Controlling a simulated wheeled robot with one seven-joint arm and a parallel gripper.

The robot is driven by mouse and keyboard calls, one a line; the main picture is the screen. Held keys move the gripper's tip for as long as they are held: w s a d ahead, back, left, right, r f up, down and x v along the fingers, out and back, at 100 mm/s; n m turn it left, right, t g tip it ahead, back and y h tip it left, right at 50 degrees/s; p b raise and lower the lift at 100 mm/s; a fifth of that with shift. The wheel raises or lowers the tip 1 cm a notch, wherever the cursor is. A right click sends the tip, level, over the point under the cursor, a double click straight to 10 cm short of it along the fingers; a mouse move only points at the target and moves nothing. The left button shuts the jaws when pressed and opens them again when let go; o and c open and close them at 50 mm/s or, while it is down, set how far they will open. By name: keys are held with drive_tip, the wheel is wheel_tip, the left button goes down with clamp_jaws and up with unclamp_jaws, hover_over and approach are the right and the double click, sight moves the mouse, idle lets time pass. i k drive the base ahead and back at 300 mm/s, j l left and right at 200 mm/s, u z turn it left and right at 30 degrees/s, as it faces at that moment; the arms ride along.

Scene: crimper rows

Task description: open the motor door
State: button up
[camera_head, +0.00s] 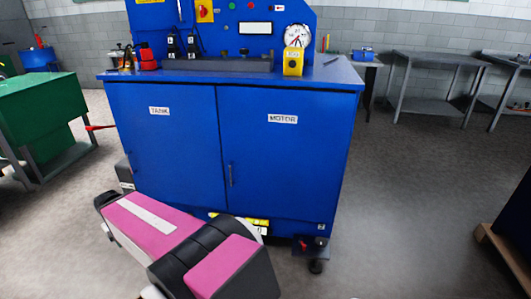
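The motor door (285,150) is the right-hand blue door on the front of a blue machine cabinet, with a white MOTOR label (283,119). It looks shut, flush with the cabinet front. Its dark upright handle (230,175) is near its left edge. The tank door (165,150) beside it on the left also looks shut, with a TANK label. My pink and black arm links lie low in front of the cabinet and cover part of its lower front. I cannot make out my gripper or its fingers.
A small dark foot pedal (313,247) is at the lower right corner. A green bench (40,105) is at left. Grey floor (400,200) is clear at right.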

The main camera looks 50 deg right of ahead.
sight(284, 149)
drive_tip(key=z, duration=2.25)
drive_tip(key=k+j+z, duration=0.35)
drive_tip(key=k, duration=0.4)
drive_tip(key=j, duration=0.1)
